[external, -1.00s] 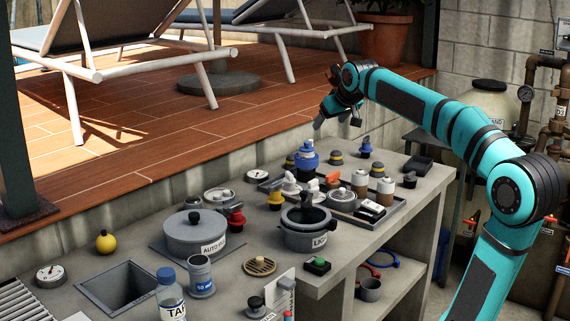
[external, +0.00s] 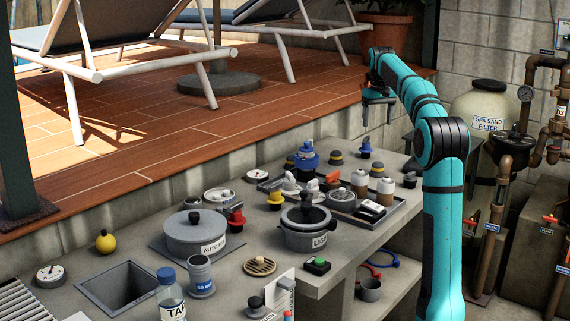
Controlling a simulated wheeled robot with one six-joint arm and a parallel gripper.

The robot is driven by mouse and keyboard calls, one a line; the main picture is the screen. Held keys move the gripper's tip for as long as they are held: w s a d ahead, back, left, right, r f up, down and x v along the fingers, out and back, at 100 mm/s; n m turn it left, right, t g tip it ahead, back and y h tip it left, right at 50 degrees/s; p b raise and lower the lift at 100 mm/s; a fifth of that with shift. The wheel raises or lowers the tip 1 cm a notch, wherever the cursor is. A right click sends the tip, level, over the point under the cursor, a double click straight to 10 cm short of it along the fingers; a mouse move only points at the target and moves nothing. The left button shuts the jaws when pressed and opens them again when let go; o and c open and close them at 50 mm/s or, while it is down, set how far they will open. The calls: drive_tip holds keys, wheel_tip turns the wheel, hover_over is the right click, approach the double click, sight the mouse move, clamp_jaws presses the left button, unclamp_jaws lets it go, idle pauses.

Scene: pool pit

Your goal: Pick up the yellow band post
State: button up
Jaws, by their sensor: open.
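A tray (external: 398,213) with jars lies in front. A lidded pot (external: 190,234) and an open square hole (external: 120,288) are at left. The sand filter (external: 484,112) stands right of my arm.

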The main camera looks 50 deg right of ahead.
sight(378, 162)
drive_tip(key=f, duration=0.6)
drive_tip(key=d+f, duration=0.1)
drive_tip(key=f, duration=1.1)
drive_tip(key=shift+s+d, duration=0.2)
drive_tip(key=shift+s, duration=0.15)
drive_tip(key=shift+c, duration=0.2)
drive_tip(key=c, duration=1.2)
wheel_tip(378, 162, up, 10)
drive_tip(key=shift+r, duration=0.1)
drive_tip(key=shift+d, duration=0.1)
